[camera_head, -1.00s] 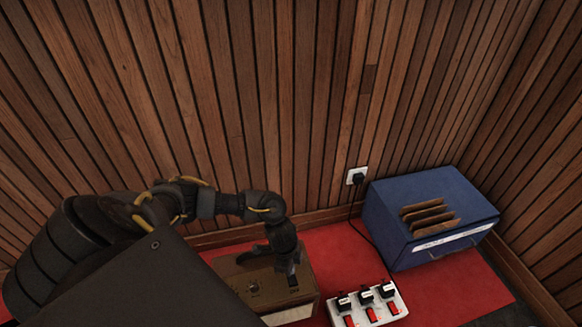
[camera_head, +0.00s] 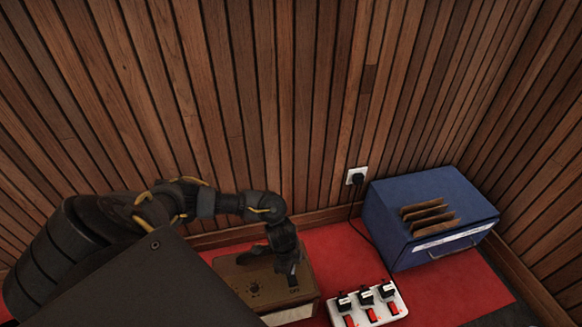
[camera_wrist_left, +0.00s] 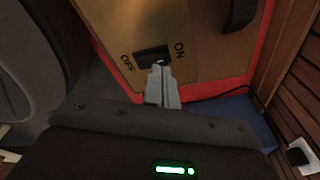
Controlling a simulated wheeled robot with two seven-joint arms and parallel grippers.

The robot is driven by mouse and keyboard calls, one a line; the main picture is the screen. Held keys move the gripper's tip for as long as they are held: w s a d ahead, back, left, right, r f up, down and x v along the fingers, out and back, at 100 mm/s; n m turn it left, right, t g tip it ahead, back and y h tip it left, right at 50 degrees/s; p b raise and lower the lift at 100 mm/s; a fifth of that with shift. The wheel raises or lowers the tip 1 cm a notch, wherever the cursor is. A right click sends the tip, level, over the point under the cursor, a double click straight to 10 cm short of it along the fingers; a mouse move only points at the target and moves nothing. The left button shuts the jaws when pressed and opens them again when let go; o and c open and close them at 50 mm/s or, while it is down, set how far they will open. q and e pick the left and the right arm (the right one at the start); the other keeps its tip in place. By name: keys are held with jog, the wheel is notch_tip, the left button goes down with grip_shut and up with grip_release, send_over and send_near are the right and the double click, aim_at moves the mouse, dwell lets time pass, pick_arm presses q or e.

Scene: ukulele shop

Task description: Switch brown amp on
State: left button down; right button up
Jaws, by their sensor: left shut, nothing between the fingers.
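The brown amp (camera_head: 245,283) stands on the red mat against the wall, partly covered by my left arm. In the left wrist view the amp's tan panel (camera_wrist_left: 205,65) carries a black rocker switch (camera_wrist_left: 150,56) between the labels OFF and ON. My left gripper (camera_head: 292,278) is shut and empty, pointing down at the amp's top near its right end. In the left wrist view the closed fingertips (camera_wrist_left: 160,68) are at the switch, over its lower edge; whether they press it I cannot tell. The switch's position is unclear. My right gripper is not in view.
A white power strip (camera_head: 369,305) with several plugs and red switches lies right of the amp. A blue box (camera_head: 425,220) with brown cards on top stands further right. A black cord runs to the wall socket (camera_head: 356,176). Red mat (camera_head: 455,288) is bare at the right.

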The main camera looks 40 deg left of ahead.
pick_arm(q)
jog(key=shift+f, duration=0.3)
jog(key=shift+f, duration=0.15)
